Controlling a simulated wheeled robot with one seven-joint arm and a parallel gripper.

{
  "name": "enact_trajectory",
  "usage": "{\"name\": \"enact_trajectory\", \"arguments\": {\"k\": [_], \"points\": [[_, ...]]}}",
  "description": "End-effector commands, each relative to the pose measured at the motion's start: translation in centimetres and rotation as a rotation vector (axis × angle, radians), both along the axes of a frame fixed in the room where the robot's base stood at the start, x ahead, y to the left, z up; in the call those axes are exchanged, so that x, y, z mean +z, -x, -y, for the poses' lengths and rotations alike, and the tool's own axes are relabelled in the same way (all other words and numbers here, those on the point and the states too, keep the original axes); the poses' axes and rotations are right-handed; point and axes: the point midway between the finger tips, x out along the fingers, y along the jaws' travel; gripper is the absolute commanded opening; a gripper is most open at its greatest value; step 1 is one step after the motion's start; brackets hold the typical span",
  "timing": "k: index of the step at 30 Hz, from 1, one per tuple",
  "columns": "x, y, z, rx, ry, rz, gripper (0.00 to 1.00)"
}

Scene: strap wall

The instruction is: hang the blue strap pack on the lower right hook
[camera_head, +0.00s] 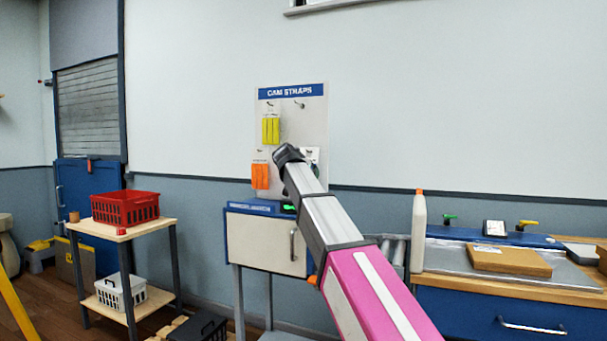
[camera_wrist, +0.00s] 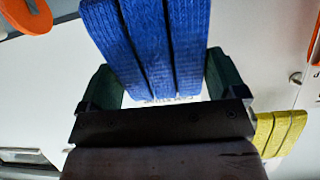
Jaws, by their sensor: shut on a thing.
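The blue strap pack (camera_wrist: 148,38) shows in the wrist view as several ribbed blue bands between the two dark green fingers of my gripper (camera_wrist: 160,82). My gripper is shut on it. In the head view my arm reaches to the strap board (camera_head: 318,128), and my gripper (camera_head: 287,154) is in front of its lower middle. The blue pack is not clearly visible there. A white card (camera_head: 312,154) shows right beside my gripper; the lower right hook cannot be made out clearly. The upper right hook (camera_head: 299,104) is bare.
A yellow strap pack (camera_head: 271,130) hangs at the board's upper left and an orange pack (camera_head: 260,176) at its lower left. A cabinet (camera_head: 262,242) stands below the board. A red crate (camera_head: 125,209) sits on a shelf at left; a workbench (camera_head: 500,285) stands at right.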

Motion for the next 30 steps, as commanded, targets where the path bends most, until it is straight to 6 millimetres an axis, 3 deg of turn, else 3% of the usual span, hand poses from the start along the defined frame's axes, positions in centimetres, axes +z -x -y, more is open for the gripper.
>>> {"name": "enact_trajectory", "arguments": {"k": [14, 15, 24, 30], "points": [[0.0, 0.0, 0.0, 0.0, 0.0, 0.0, 0.62], [0.0, 0.0, 0.0, 0.0, 0.0, 0.0, 0.99], [0.1, 0.3, -0.1, 0.0, 0.0, 0.0, 1.0], [1.1, 2.6, -0.8, 0.001, -0.001, 0.002, 1.0]]}}
